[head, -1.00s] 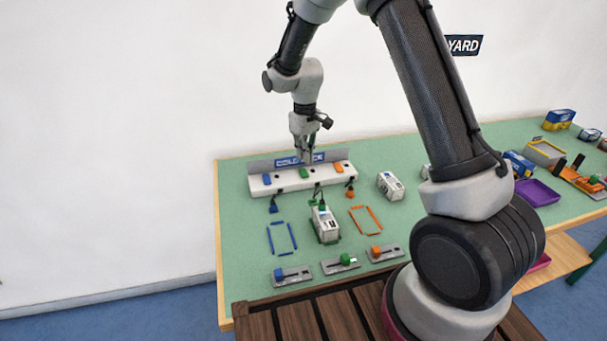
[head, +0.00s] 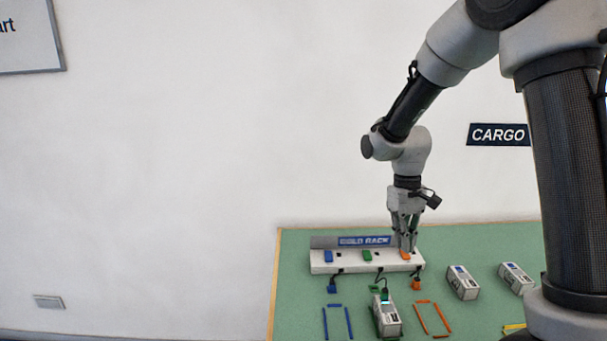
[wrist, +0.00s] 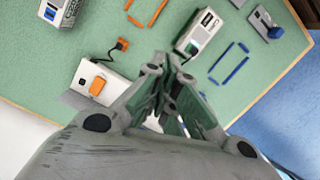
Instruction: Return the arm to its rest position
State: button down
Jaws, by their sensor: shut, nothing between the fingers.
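My gripper (head: 407,246) points down at the right end of the white rack (head: 345,267) in the head view. Its fingers are together and hold nothing; they overlap the orange block (head: 406,255) in the picture, and I cannot tell whether they touch it. The wrist view shows the closed fingers (wrist: 170,72) at its middle, with the orange block (wrist: 97,86) to their left. My arm reaches down from the upper right, bent at the elbow.
Blue (head: 328,256) and green (head: 367,256) blocks sit on the rack. Two more containers (head: 462,283) (head: 516,278) stand to the right.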

jog(key=s+d+r+m+t, duration=0.2)
jog(key=s+d+r, duration=0.3)
jog(key=s+r, duration=0.3)
jog(key=s+d+r+m+t, duration=0.1)
jog(key=s+d+r+t, duration=0.3)
jog(key=s+r, duration=0.5)
jog(key=s+d, duration=0.1)
jog(key=s, duration=0.3)
jog(key=shift+r+m, duration=0.2)
jog(key=shift+m, duration=0.2)
